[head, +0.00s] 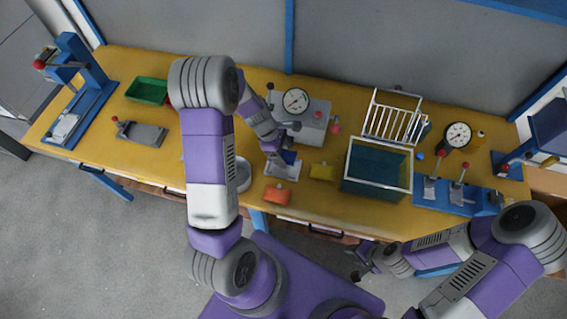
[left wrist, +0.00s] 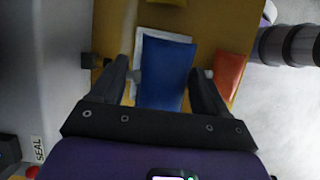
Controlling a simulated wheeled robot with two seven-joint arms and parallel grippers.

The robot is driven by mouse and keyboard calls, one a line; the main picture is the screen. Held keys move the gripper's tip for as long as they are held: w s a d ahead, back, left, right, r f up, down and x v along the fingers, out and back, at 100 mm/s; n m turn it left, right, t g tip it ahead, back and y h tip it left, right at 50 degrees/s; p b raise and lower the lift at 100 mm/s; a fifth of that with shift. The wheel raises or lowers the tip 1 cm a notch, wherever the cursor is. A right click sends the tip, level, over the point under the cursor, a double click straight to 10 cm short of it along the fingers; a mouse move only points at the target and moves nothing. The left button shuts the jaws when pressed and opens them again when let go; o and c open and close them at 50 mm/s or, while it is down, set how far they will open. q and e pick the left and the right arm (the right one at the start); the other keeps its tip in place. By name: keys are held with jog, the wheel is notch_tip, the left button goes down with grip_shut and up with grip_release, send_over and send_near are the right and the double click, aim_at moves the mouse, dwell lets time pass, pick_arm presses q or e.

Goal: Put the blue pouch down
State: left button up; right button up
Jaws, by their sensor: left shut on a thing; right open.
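The blue pouch (head: 291,156) is in my left gripper (head: 282,158), over a pale flat plate (head: 284,171) in front of the grey gauge machine. In the left wrist view the blue pouch (left wrist: 165,75) lies between the two fingers of my left gripper (left wrist: 163,78), which is shut on it. The white edge of the plate (left wrist: 142,50) shows around the pouch's far end. I cannot tell whether the pouch touches the plate. My right gripper (head: 364,264) is open and empty, off the table's front edge at the lower right.
An orange pouch (head: 277,195) and a yellow pouch (head: 321,172) lie near the plate. The gauge machine (head: 309,122) stands right behind it. A teal crate with a white rim (head: 377,191) stands to the right, a white wire rack (head: 395,118) behind it. A round dish (head: 243,176) is at left.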

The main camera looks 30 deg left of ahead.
pick_arm(q)
notch_tip(320, 180, down, 6)
jog(key=shift+r+b, duration=0.1)
jog(key=shift+b, duration=0.5)
jog(key=o, duration=1)
jog(key=shift+a+r, duration=0.15)
jog(key=shift+r, duration=0.25)
jog(key=p+v, duration=0.2)
jog(key=v, duration=0.9)
jog(key=shift+r+p, duration=0.2)
jog(key=shift+p, duration=0.15)
